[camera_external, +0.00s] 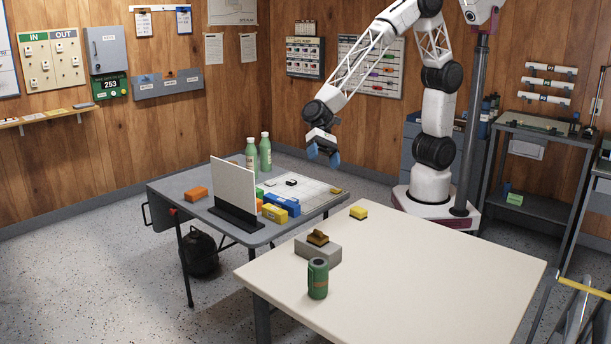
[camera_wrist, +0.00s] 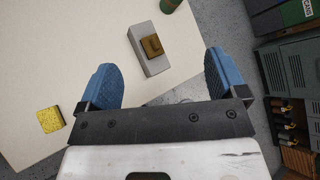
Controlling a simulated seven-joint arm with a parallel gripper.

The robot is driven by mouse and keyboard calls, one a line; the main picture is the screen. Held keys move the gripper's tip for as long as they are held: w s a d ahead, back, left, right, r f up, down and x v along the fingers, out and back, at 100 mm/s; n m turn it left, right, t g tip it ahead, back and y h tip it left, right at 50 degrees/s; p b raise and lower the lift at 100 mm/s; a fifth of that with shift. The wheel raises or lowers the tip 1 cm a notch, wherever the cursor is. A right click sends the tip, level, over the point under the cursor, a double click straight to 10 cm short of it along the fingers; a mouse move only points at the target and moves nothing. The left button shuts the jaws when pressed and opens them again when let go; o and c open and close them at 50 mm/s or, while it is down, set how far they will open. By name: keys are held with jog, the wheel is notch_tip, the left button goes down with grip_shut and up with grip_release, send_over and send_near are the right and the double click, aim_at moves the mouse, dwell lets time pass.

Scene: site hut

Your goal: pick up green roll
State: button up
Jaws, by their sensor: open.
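The green roll (camera_external: 318,279) stands upright near the left edge of the cream table (camera_external: 420,265), with a dark hole in its top and a brownish mark on its side. In the wrist view only part of the green roll (camera_wrist: 170,5) shows, cut off by the top edge. My gripper (camera_external: 323,157) hangs high in the air beyond the far end of the cream table, well away from the roll. In the wrist view my gripper (camera_wrist: 160,80) has its two blue fingers wide apart with nothing between them.
A grey block (camera_external: 318,249) with a brown-gold piece (camera_external: 318,238) on it stands just behind the roll. A yellow block (camera_external: 358,212) lies at the table's far edge. The grey table (camera_external: 175,190) holds an upright white panel (camera_external: 233,187), green bottles (camera_external: 265,152) and coloured blocks. The cream table's right side is clear.

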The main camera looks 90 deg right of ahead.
jog(key=w+a+f+m+y, duration=0.1)
jog(key=w+a+f+m, duration=0.2)
jog(key=a+f, duration=0.5)
jog(key=m+t+y, duration=0.1)
jog(key=m+t, duration=0.1)
jog(key=m, duration=0.4)
send_near(318, 266)
notch_tip(318, 266, down, 3)
jog(key=shift+r, duration=0.15)
jog(key=shift+d, duration=0.1)
jog(key=shift+x, duration=1.3)
jog(key=shift+y, duration=0.3)
jog(key=shift+x, duration=2.65)
jog(key=shift+r, duration=0.15)
jog(key=c, duration=1.1)
